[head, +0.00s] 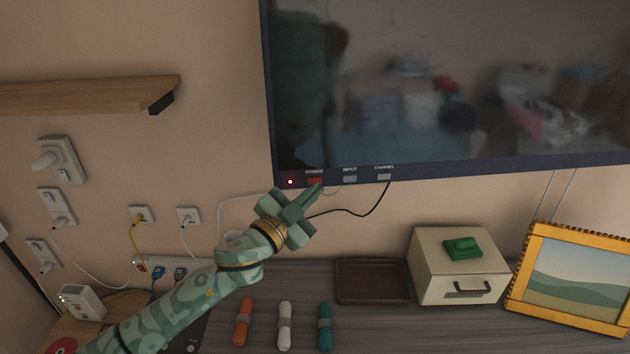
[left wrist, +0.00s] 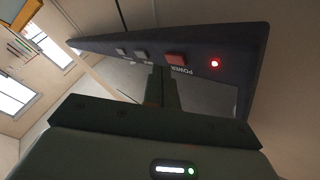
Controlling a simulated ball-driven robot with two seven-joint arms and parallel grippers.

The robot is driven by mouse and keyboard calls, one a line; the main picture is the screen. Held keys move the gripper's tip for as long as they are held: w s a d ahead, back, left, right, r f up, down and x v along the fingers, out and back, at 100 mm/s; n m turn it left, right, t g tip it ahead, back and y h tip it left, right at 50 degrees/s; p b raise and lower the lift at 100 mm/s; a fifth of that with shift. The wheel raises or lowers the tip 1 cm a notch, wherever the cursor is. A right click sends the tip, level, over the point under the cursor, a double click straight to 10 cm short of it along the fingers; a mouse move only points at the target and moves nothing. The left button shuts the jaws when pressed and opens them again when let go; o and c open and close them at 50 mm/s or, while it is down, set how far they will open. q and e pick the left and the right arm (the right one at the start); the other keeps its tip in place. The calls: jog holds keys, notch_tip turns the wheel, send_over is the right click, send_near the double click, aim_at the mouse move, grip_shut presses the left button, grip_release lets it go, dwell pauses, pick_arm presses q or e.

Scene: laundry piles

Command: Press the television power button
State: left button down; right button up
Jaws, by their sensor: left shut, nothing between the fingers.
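The television (head: 445,110) hangs on the wall, its dark bezel running along the bottom of the screen. The red power button (head: 314,180) sits under the POWER label, beside a lit red light (head: 290,182). My left gripper (head: 317,190) is shut and empty, its tips just below and partly over the red button in the head view. In the left wrist view, the shut fingers (left wrist: 160,76) point at the bezel beside the POWER label, with the red button (left wrist: 175,59) just right of the tips. I cannot tell whether they touch. My right gripper is not in view.
Grey INPUT (head: 349,179) and CHANNEL (head: 384,177) buttons lie right of the power button. A black cable hangs below. On the desk are a brown tray (head: 372,282), a cream box (head: 460,268) and a yellow picture frame (head: 572,280). A wooden shelf (head: 85,95) is at left.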

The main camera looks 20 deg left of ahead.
pick_arm(q)
jog(key=shift+s+d+p, duration=0.25)
jog(key=shift+s+d, duration=0.15)
jog(key=shift+s, duration=0.5)
jog(key=shift+s+d+p, duration=0.25)
jog(key=shift+s+d, duration=0.15)
jog(key=shift+s, duration=0.5)
jog(key=shift+s+d+p, duration=0.25)
jog(key=shift+s+d, duration=0.15)
jog(key=shift+s, duration=0.5)
